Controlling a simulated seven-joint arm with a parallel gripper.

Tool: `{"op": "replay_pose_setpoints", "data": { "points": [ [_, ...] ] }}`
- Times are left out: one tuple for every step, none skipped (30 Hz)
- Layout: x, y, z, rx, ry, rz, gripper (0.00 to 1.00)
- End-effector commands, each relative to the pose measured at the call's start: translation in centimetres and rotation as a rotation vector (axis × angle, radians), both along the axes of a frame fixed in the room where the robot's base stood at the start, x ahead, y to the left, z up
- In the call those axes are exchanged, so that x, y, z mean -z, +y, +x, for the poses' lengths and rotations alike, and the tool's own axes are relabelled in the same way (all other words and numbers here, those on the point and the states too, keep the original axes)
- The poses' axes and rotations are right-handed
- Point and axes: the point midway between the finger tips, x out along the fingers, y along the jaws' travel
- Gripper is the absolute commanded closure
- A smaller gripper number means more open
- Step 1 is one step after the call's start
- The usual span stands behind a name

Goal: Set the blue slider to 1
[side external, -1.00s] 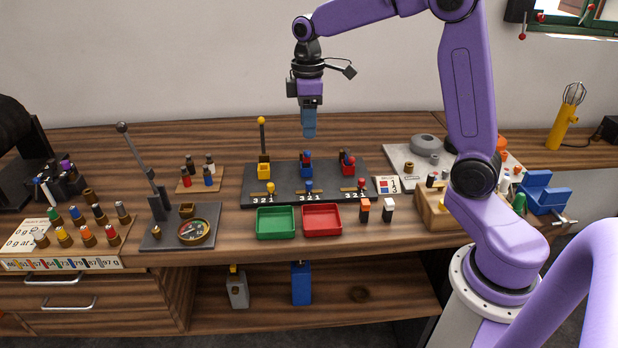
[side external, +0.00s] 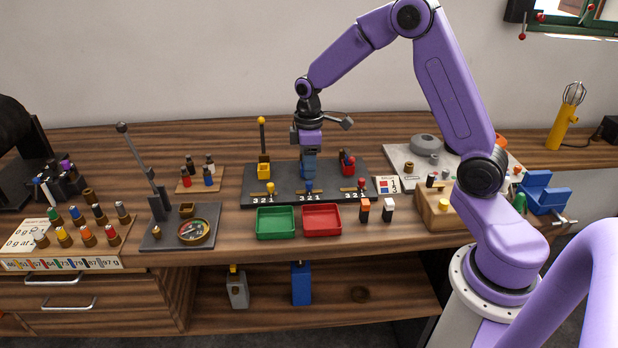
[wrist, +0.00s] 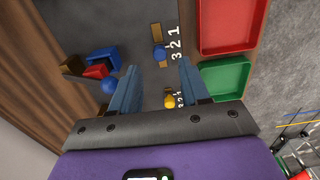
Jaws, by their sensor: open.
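The blue slider (side external: 309,187) has a round blue knob on the dark panel, in the middle of three sliders. It also shows in the wrist view (wrist: 159,52), near the digits 3 and 2, seemingly closest to 2. My gripper (side external: 308,177) is low over the panel, just behind the blue slider. The exact height gap to the knob cannot be told.
A blue ball-topped lever (wrist: 109,85) stands close beside one finger. The yellow slider (side external: 270,188) and red slider (side external: 361,183) flank the blue one. The green tray (side external: 275,223) and red tray (side external: 322,219) lie in front. A tall yellow-topped lever (side external: 262,140) stands at left.

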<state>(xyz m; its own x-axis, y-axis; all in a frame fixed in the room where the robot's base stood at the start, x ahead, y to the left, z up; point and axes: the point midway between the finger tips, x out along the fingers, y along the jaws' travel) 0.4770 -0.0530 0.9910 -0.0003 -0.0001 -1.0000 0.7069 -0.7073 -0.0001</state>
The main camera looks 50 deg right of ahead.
Motion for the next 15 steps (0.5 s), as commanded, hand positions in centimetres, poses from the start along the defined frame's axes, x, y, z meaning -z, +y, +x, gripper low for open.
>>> {"op": "replay_pose_setpoints", "data": {
  "points": [
    [1.0, 0.0, -0.1, 0.001, 0.004, 0.000, 0.54],
    [1.5, -0.1, -0.1, 0.001, 0.005, -0.001, 0.54],
    [2.1, 0.0, -0.1, 0.000, 0.004, -0.001, 0.54],
    [2.5, 0.0, -0.1, 0.000, 0.004, -0.001, 0.54],
    [2.9, 0.0, -0.1, 0.000, 0.004, -0.001, 0.54],
    [3.3, 0.0, 0.0, 0.000, 0.002, -0.001, 0.54],
    [3.6, 0.0, 0.0, 0.000, 0.002, -0.001, 0.54],
    [3.8, 0.0, 0.0, 0.000, 0.003, 0.000, 0.54],
    [4.1, 0.0, 0.0, 0.000, 0.001, 0.000, 0.54],
    [4.3, 0.0, 0.0, 0.000, 0.000, 0.000, 0.54],
    [4.4, 0.0, 0.0, 0.000, 0.000, 0.000, 0.54],
    [4.6, 0.0, 0.0, 0.000, 0.000, 0.000, 0.54],
    [4.6, 0.0, 0.0, 0.000, 0.000, 0.000, 0.54],
    [4.7, 0.0, 0.0, 0.000, 0.000, 0.000, 0.54],
    [4.7, 0.0, 0.0, 0.000, 0.000, 0.000, 0.54]
  ]
}}
